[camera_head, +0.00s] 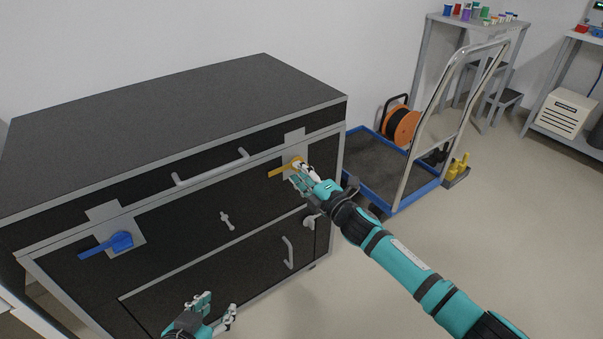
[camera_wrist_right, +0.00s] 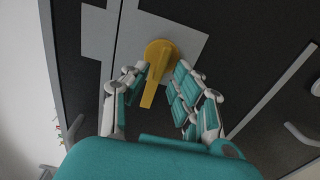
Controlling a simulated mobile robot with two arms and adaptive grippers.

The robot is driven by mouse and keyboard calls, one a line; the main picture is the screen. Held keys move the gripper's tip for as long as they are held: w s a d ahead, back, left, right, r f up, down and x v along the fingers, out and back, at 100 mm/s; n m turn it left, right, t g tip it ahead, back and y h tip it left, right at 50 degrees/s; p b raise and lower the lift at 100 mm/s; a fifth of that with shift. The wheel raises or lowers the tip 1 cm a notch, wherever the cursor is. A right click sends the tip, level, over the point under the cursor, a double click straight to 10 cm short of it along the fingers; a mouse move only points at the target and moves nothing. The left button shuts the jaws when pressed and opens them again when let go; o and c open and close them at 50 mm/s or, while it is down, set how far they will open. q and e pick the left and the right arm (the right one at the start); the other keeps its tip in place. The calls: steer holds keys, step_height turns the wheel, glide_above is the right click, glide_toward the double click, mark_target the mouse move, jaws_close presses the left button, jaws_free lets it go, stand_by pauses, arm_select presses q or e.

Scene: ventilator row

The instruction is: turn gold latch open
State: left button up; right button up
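The gold latch (camera_head: 280,171) is on a light grey plate at the upper right of the black cabinet's front. Its handle points left and slightly down in the head view. In the right wrist view the gold latch (camera_wrist_right: 157,58) has a round hub with the handle pointing toward my palm. My right gripper (camera_head: 299,174) is at the latch; in the wrist view its fingers (camera_wrist_right: 158,74) are spread on either side of the handle, open. Contact cannot be made out. My left gripper (camera_head: 217,304) is open and empty, low in front of the cabinet.
A blue latch (camera_head: 119,242) sits on the cabinet front at the left. Grey handles (camera_head: 210,168) stick out from the cabinet (camera_head: 180,125). A blue-edged trolley (camera_head: 372,165) with an orange cable reel (camera_head: 402,126) stands right of it. The floor at the right front is clear.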

steer(key=shift+o, duration=0.2)
steer(key=shift+s, duration=0.1)
steer(key=v, duration=1.2)
